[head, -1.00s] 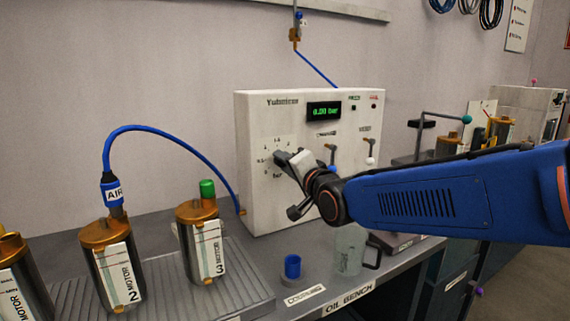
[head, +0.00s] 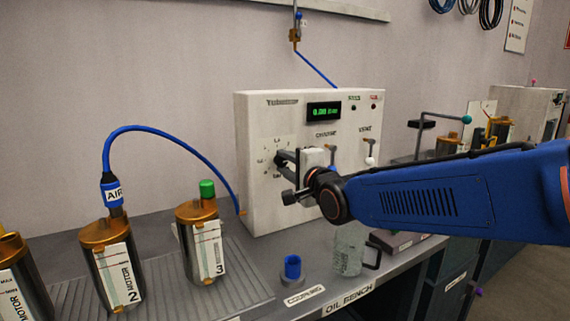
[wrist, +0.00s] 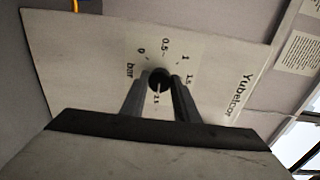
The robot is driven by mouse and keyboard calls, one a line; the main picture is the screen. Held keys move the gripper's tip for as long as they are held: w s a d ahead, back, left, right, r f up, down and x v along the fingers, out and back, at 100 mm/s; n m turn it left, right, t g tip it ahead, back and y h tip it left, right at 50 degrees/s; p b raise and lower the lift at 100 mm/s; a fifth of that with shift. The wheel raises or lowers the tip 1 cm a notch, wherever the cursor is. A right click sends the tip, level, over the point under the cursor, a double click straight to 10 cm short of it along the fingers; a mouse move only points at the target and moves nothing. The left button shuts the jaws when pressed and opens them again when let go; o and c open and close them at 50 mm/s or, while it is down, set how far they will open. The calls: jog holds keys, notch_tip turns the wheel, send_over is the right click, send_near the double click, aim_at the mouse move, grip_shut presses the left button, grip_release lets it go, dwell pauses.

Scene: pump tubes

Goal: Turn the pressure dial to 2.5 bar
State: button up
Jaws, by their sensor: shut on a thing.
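The pressure dial (wrist: 159,79) is a small black knob on the front of a white control box (head: 257,200). Printed numbers such as 0, 0.5 and 1 ring it in the wrist view. My gripper (head: 281,158) is at the dial from the front right, and its two fingers (wrist: 159,90) are closed on the knob's sides. The fingers hide part of the scale, and I cannot make out where the dial points. The green display (head: 324,109) on the box appears to read 0.00 bar, though its digits are blurred.
Charge and vent levers (head: 331,152) sit right of the dial. A blue air hose (head: 168,131) arcs to motor 2 (head: 108,262), beside motor 3 (head: 202,240). A blue coupling (head: 292,267) and a clear jug (head: 349,249) stand in front of the box.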

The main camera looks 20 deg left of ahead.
jog(key=shift+f, duration=0.15)
jog(key=o, duration=1.1)
jog(key=shift+c, duration=0.2)
jog(key=v, duration=1.7)
jog(key=shift+d, duration=0.15)
jog(key=shift+s, duration=0.15)
jog(key=d+f+n+h, duration=0.2)
jog(key=d+f+h, duration=0.3)
jog(key=d, duration=0.7)
jog(key=d+f+n+h, duration=0.1)
jog(key=d+f+h, duration=0.2)
jog(key=d+f, duration=0.65)
jog(key=s+d+f+n+g+h, duration=0.2)
jog(key=s+d+f, duration=0.3)
jog(key=s+d, duration=0.3)
jog(key=s+d+f+n+g+h, duration=0.3)
jog(key=s+d+f+g, duration=0.2)
jog(key=s+d, duration=0.4)
jog(key=d, duration=0.3)
jog(key=shift+s+d, duration=0.35)
